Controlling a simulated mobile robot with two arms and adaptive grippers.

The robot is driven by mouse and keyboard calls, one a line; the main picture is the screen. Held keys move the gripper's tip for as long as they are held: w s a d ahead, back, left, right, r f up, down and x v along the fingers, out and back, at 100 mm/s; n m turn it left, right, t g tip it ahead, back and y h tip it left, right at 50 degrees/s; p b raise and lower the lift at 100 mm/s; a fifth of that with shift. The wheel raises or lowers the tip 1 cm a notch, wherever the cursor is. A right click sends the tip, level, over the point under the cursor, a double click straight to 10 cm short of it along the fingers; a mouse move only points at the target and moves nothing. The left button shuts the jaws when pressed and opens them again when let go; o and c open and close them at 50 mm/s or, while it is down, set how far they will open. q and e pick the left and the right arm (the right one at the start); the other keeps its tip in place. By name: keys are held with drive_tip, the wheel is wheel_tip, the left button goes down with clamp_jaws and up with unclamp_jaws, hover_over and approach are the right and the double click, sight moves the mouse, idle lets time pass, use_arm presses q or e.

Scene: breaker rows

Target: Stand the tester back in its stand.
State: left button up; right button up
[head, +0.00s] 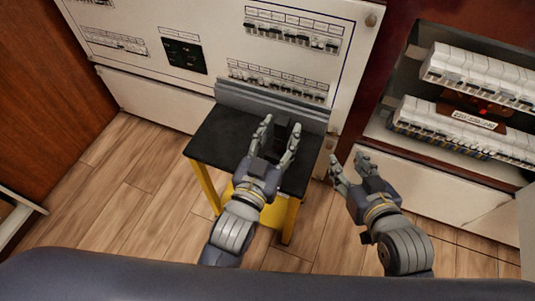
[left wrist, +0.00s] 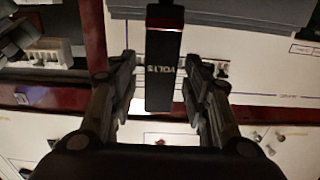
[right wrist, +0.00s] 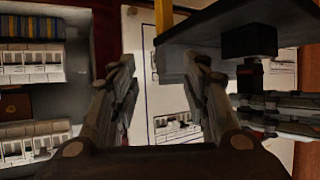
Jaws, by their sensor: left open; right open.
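The tester (left wrist: 164,75) is a dark, narrow block marked VOLTS, between the open fingers of my left gripper (left wrist: 160,58) with a gap on each side. In the head view my left gripper (head: 281,124) is over the black table (head: 215,140), and its fingers partly hide the tester. In the right wrist view a black block, apparently the stand (right wrist: 250,40), is on the table, with the tester (right wrist: 250,74) in line above it. I cannot tell how deep the tester sits. My right gripper (head: 348,158) is open and empty, right of the table.
A grey ledge (head: 270,104) runs along the table's back edge. Behind is a white panel (head: 215,25) with breaker rows. At the right is an open cabinet with breaker rows (head: 470,70). The wooden floor left of the table is clear.

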use_arm(q)
drive_tip(key=p+v, duration=0.1)
drive_tip(key=v, duration=1)
drive_tip(key=a+f+g+y, duration=0.2)
drive_tip(key=a+f+g, duration=0.2)
drive_tip(key=a, duration=0.3)
drive_tip(key=a+f+n+g+y, duration=0.1)
drive_tip(key=a+f+g+y, duration=0.1)
drive_tip(key=a+f+g, duration=0.3)
drive_tip(key=shift+a+f, duration=0.3)
drive_tip(key=shift+a, duration=0.7)
use_arm(e)
drive_tip(key=s+d+f+g+h, duration=0.1)
drive_tip(key=s+d+f+g, duration=0.1)
drive_tip(key=s+f+g, duration=0.2)
drive_tip(key=shift+s+f, duration=0.6)
drive_tip(key=shift+s, duration=0.25)
use_arm(q)
drive_tip(key=shift+w+f+p, duration=0.1)
drive_tip(key=shift+p, duration=0.2)
use_arm(e)
drive_tip(key=shift+d+f, duration=0.1)
drive_tip(key=shift+d, duration=0.05)
